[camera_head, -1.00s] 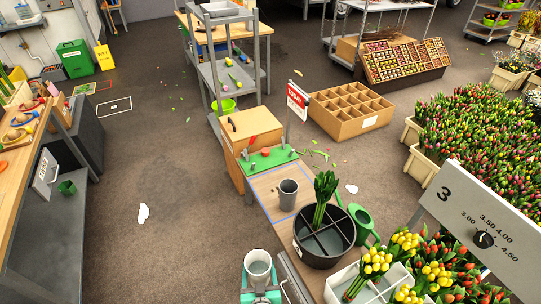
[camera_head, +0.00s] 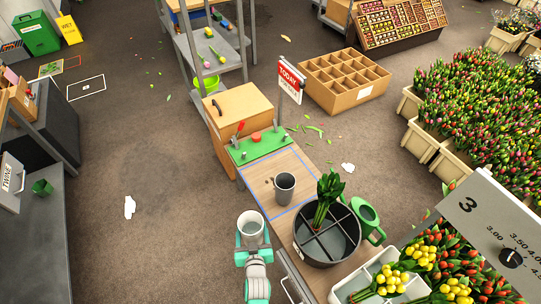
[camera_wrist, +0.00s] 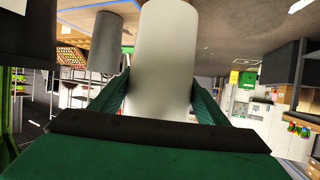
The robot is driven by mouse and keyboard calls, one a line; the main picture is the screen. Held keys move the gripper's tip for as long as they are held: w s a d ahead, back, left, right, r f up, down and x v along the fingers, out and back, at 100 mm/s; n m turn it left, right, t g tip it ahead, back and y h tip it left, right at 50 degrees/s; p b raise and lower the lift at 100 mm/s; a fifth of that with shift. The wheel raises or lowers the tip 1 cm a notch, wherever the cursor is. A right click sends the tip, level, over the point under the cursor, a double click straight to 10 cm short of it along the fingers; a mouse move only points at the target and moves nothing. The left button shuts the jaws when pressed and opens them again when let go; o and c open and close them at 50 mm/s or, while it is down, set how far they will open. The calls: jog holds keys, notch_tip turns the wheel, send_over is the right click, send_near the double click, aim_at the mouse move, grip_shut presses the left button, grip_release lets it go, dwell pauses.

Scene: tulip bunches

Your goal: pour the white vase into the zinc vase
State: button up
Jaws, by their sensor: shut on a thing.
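The white vase (camera_head: 251,224) is upright in my gripper (camera_head: 251,243), held to the left of the bench edge. In the wrist view the white vase (camera_wrist: 160,65) stands between the two green fingers of my gripper (camera_wrist: 161,98), which are shut on it. The zinc vase (camera_head: 285,188), a grey cylinder, stands upright on the bench inside a blue outlined area, up and right of the white vase and apart from it. A grey cylinder, likely the zinc vase (camera_wrist: 106,60), also shows in the wrist view. The inside of the white vase looks pale; its contents cannot be made out.
A round black divided bucket (camera_head: 325,250) with green stems stands right of the zinc vase, beside a green watering can (camera_head: 368,220). A green board (camera_head: 258,146) and a red sign (camera_head: 290,78) are behind it. A white crate of yellow tulips (camera_head: 345,290) is at the front.

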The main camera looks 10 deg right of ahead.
jog(key=shift+w+d+m+h, duration=0.25)
jog(key=shift+d+m+h, duration=0.15)
jog(key=shift+m+h, duration=0.25)
